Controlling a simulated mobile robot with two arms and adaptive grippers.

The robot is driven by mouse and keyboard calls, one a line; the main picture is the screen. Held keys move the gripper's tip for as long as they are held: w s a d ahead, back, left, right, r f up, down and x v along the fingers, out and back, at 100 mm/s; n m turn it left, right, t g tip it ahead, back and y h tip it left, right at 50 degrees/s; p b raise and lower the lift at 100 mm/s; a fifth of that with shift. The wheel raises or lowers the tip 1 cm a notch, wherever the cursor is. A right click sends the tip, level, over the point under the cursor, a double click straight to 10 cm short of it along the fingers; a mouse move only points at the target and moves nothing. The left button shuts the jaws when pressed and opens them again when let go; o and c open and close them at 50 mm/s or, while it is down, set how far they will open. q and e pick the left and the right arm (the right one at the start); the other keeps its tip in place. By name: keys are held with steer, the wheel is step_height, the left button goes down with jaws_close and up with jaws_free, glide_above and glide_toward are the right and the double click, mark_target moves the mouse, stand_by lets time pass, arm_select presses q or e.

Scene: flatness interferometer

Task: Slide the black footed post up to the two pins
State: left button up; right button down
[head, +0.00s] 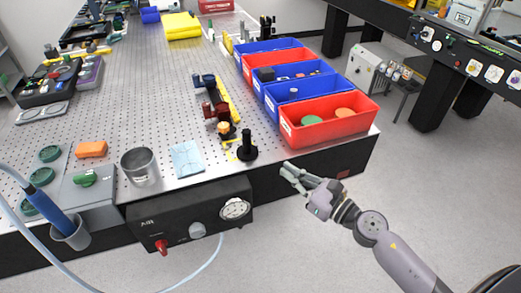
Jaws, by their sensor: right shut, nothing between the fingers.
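The black footed post (247,147) stands upright near the front edge of the perforated table, left of the red bin. A small yellow piece (229,151) lies just left of its foot, and a short post with an orange top (224,129) stands behind it. The two pins are too small to make out for sure. My right gripper (285,172) is shut and empty, just off the table's front edge, to the right of and nearer than the black post, not touching it. My left gripper is not in view.
Red and blue bins (325,129) line the right side of the table. A dark red device (213,103) stands behind the post. A blue cloth (187,158), a metal cup (140,166) and an orange block (92,149) lie to the left. A black control box (190,222) hangs below the edge.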

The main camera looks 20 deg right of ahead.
mark_target(250, 152)
steer(key=p+x, duration=0.3)
steer(key=x, duration=0.7)
steer(key=shift+w+r, duration=0.1)
steer(key=shift+w, duration=0.1)
steer(key=shift+w+a, duration=0.2)
steer(key=shift+w, duration=0.25)
steer(key=shift+x, duration=1.75)
steer(key=shift+s, duration=0.1)
